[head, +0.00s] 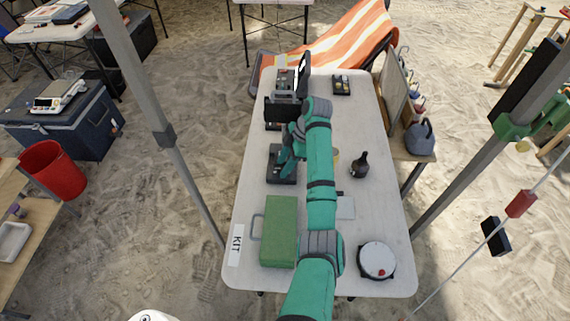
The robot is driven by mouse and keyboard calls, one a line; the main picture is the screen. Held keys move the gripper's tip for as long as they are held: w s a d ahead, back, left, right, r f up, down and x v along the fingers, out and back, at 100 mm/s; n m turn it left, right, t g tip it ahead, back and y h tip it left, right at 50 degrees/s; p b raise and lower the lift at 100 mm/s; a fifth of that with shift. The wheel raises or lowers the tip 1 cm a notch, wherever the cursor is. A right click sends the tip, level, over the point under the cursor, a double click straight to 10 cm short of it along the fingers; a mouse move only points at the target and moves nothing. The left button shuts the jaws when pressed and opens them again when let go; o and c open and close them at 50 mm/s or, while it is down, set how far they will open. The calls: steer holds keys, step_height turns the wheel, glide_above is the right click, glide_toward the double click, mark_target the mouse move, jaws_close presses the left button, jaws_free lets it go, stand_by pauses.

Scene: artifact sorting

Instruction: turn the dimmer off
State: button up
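No control is clearly recognisable as the dimmer at this size. A dark flat box (274,176) lies on the left side of the white table (390,215). My teal arm reaches across the table, and my gripper (287,163) hangs over this box, pointing down. I cannot tell whether it touches the box, and its fingers are too small and dark to read. Behind it stand a black upright panel (278,111) and a grey device with an open dark lid (284,83). A round white device with a red button (377,259) lies at the near right.
A green case (280,230) and a KIT label (236,245) lie at the near left. The table's right middle is mostly clear. Tent poles (150,110) flank the table.

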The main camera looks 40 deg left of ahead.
steer(key=shift+r, duration=0.1)
steer(key=v, duration=1)
steer(key=shift+r, duration=0.3)
steer(key=shift+w+d, duration=0.1)
steer(key=shift+w, duration=0.05)
steer(key=shift+d, duration=0.15)
